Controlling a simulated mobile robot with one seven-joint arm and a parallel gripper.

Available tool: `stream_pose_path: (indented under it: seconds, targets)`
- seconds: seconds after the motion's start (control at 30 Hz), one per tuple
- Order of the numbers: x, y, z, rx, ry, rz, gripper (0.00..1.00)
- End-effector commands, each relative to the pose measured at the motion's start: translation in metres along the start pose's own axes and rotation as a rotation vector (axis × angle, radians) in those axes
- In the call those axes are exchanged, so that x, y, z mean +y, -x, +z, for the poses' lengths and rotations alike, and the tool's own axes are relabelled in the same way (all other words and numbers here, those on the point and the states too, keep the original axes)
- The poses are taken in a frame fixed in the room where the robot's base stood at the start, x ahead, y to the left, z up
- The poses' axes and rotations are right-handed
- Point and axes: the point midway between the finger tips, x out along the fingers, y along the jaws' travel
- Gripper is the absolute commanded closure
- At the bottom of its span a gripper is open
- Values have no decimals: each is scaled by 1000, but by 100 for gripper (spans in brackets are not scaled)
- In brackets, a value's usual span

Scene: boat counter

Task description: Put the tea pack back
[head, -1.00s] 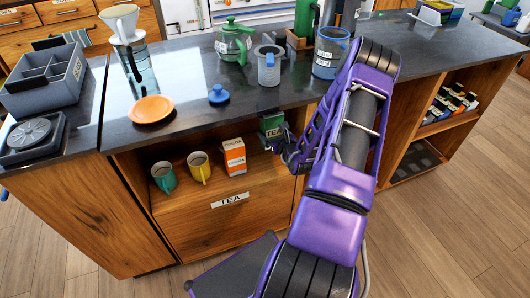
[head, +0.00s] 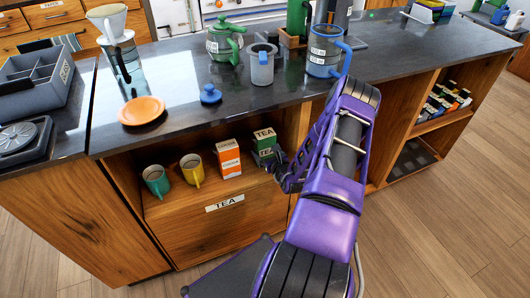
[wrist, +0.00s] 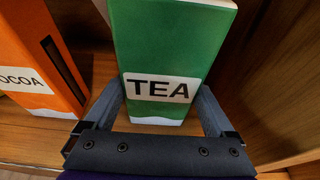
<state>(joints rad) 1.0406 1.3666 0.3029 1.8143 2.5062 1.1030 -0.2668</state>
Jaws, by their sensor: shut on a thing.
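The green tea pack (head: 265,139), with a white TEA label, stands upright in the open shelf compartment (head: 215,199) under the counter. My gripper (head: 275,165) is shut on its lower part. In the wrist view the tea pack (wrist: 165,55) fills the middle, with one finger of my gripper (wrist: 160,108) on each side of it. The pack's base appears at or very near the shelf board; I cannot tell whether it touches. A TEA sign (head: 225,202) is on the front below the compartment.
An orange and white cocoa box (head: 228,159) stands just left of the tea pack, and it also shows in the wrist view (wrist: 35,65). A yellow mug (head: 192,170) and a teal mug (head: 157,181) stand farther left. The compartment's wooden side wall (wrist: 285,80) is close on the right.

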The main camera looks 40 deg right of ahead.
Motion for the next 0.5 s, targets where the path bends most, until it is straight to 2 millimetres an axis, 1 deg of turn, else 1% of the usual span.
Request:
stream_pose_path:
  seconds: [0.1, 0.27, 0.3, 0.33, 0.5]
  targets:
    - [0, 0, 1, -1, 0, 0, 74]
    - [0, -1, -4, -1, 0, 0, 74]
    - [0, -1, -2, 0, 0, 0, 4]
    - [0, -1, -2, 0, 0, 0, 0]
    - [0, -1, -2, 0, 0, 0, 0]
